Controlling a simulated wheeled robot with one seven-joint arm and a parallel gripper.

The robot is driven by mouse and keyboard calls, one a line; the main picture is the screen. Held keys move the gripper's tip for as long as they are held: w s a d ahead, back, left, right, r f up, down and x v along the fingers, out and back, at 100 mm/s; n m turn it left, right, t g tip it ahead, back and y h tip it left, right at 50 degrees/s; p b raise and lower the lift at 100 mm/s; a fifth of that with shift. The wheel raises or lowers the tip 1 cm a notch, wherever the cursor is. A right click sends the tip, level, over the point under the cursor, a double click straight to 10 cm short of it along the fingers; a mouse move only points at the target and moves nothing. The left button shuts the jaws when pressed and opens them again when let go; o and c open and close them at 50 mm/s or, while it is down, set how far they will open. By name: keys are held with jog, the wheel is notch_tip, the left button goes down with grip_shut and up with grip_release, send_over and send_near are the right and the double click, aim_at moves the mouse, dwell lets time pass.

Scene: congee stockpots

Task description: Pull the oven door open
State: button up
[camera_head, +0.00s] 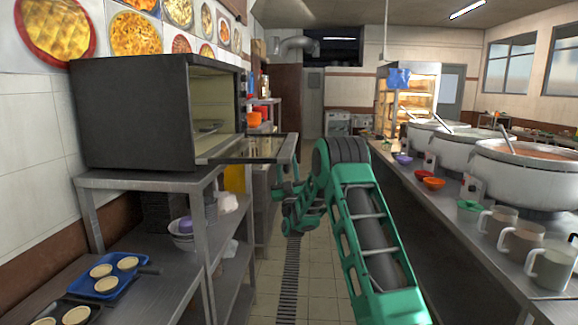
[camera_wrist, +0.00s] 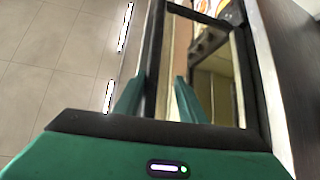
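The dark oven (camera_head: 150,110) stands on a metal shelf unit at the left. Its door (camera_head: 245,149) is hinged down to about level, and the light interior shows. My green gripper (camera_head: 284,178) is just below and beside the outer edge of the door in the head view. In the wrist view, the two fingers (camera_wrist: 160,98) stand apart, with the dark edge of the door (camera_wrist: 154,60) running between them. I cannot tell whether they touch it. The head view does not show the fingertips clearly.
The metal shelf unit (camera_head: 150,180) holds a blue tray (camera_head: 100,283) with small round dishes below the oven. A counter with large stockpots (camera_head: 525,170) and mugs (camera_head: 552,265) lines the right. The tiled aisle between them has free floor.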

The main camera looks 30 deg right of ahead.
jog(key=shift+s+d+r, duration=0.1)
jog(key=shift+s+d, duration=0.05)
jog(key=shift+d, duration=0.15)
jog(key=shift+s+f, duration=0.3)
jog(key=shift+f, duration=0.05)
jog(key=v, duration=1)
jog(key=shift+w+a, duration=0.2)
jog(key=s+a+f+m+g+y, duration=0.1)
jog(key=s+g, duration=0.7)
jog(key=s, duration=1)
jog(key=s+a+f+m+g+y, duration=0.2)
jog(key=s+a+f+g+y, duration=0.2)
jog(key=s, duration=1.4)
jog(key=s+a+f+m+g+y, duration=0.2)
jog(key=s+a+g+y, duration=0.3)
jog(key=s+g, duration=0.7)
jog(key=s, duration=0.6)
jog(key=shift+a+f+g+y, duration=0.3)
jog(key=shift+a, duration=0.1)
